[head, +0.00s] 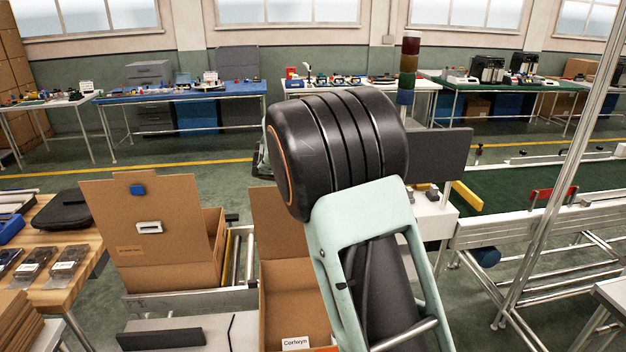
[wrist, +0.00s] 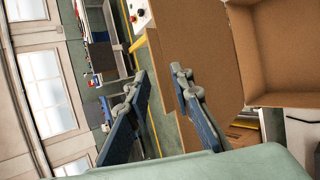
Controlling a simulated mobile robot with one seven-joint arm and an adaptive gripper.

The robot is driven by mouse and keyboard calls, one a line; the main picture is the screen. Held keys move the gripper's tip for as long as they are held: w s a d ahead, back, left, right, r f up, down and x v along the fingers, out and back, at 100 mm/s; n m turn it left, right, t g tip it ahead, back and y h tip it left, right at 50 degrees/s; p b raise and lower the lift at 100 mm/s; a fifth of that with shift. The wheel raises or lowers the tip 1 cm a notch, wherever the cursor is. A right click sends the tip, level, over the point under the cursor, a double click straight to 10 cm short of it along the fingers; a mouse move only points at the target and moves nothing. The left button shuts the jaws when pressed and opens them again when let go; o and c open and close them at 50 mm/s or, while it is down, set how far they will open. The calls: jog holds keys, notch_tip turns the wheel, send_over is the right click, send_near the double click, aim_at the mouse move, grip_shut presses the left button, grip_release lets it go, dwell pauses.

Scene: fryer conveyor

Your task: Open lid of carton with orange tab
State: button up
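A cardboard carton (head: 283,330) with a white label stands open in the middle of the head view, its inside partly visible. A raised cardboard panel (head: 276,225) stands at its back, partly hidden by my arm. No orange tab shows in either view. In the wrist view, an open carton (wrist: 288,50) is at the upper right, with a large cardboard panel (wrist: 200,45) beside it. My gripper (wrist: 160,74) is open and empty, its two blue-grey fingers apart. The right finger overlaps the panel in the picture; I cannot tell whether they touch.
Another carton (head: 150,272) at the left has its lid raised, with a blue tab (head: 137,190). A wooden table (head: 65,215) with small packages stands far left. A conveyor frame (head: 540,225) and metal post (head: 560,180) are at the right. A dark monitor (head: 440,155) stands behind my arm.

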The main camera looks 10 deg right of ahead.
jog(key=v, duration=0.9)
jog(key=shift+a, duration=0.1)
jog(key=shift+c, duration=0.6)
